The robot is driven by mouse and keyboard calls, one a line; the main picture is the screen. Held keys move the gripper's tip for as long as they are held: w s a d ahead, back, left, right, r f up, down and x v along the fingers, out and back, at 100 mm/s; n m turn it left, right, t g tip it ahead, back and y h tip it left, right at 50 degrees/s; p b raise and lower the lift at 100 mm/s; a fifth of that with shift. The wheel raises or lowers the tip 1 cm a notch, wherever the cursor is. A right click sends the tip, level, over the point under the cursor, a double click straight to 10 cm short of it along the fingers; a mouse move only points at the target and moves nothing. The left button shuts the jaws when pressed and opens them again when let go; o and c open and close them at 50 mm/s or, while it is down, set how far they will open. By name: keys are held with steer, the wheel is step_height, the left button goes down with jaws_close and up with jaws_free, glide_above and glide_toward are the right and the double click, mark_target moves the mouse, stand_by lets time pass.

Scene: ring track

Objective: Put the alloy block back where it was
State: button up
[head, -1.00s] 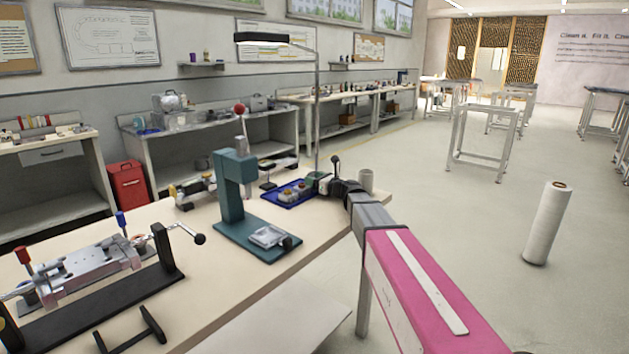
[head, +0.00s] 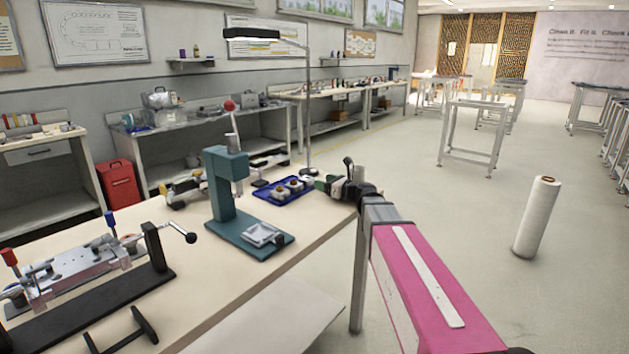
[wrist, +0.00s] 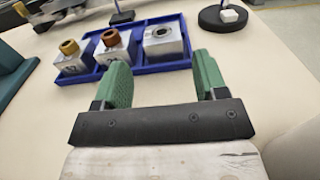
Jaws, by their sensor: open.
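A blue tray (head: 268,194) on the bench holds three metal blocks; it also shows in the wrist view (wrist: 168,68). The right block (wrist: 164,45) has a plain grey ring around its hole. The middle block (wrist: 115,52) has a copper-coloured bush, and the left block (wrist: 73,60) a brass-coloured one. I cannot tell from looks alone which is the alloy block. My gripper (wrist: 161,75) is open and empty, its green fingers apart on the near side of the tray. In the head view my gripper (head: 325,183) is just right of the tray.
A teal press (head: 225,195) stands left of the tray. A clamping fixture (head: 85,275) is at the bench's front left. A lamp (head: 308,110) stands behind the tray; its round black base (wrist: 222,20) shows in the wrist view. A white roll (head: 536,218) stands on the floor.

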steer(key=shift+v, duration=1.25)
